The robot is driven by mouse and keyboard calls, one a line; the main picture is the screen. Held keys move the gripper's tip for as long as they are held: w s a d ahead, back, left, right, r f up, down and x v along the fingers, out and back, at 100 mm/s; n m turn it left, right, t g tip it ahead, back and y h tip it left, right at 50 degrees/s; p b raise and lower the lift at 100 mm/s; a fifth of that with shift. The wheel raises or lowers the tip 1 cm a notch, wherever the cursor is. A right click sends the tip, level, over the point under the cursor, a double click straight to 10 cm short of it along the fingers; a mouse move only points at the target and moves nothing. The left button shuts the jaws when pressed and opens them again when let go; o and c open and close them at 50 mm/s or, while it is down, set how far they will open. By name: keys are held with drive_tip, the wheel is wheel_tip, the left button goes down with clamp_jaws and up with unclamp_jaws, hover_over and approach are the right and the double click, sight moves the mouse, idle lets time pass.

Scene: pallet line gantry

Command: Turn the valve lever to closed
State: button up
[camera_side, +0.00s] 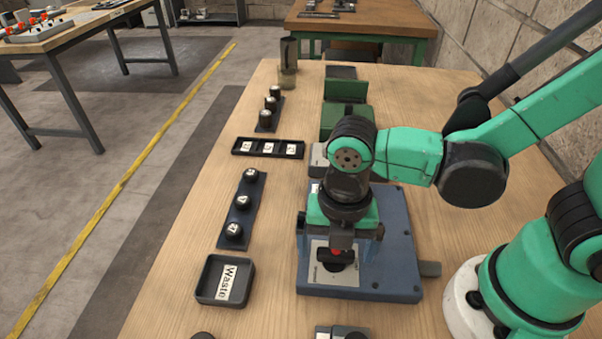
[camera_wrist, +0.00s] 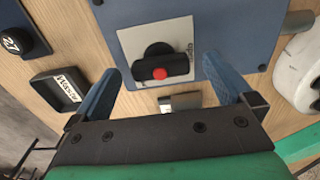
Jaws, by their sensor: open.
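The valve lever (camera_side: 333,256) is a short black bar with a red end, set on a pale labelled plate on a blue-grey box (camera_side: 385,282). In the wrist view the lever (camera_wrist: 165,68) lies across the plate (camera_wrist: 208,58), with its red end facing me; the lettering on the plate is partly covered and hard to read. My gripper (camera_side: 340,236) points down over the lever. In the wrist view my gripper (camera_wrist: 165,85) is open and empty, with one blue finger on each side of the lever. I see no contact with it.
A Waste tray (camera_side: 206,280) stands left of the box. Strips with round black knobs (camera_side: 239,210) and a three-cell black tray (camera_side: 236,146) lie farther back. A green box (camera_side: 345,90) stands behind my arm. Small fittings (camera_side: 340,331) sit at the near edge.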

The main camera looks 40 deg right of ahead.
drive_tip(key=shift+f, duration=0.1)
drive_tip(key=c, duration=1.3)
drive_tip(key=shift+m, duration=0.3)
drive_tip(key=m, duration=1.3)
drive_tip(key=shift+m, duration=2.1)
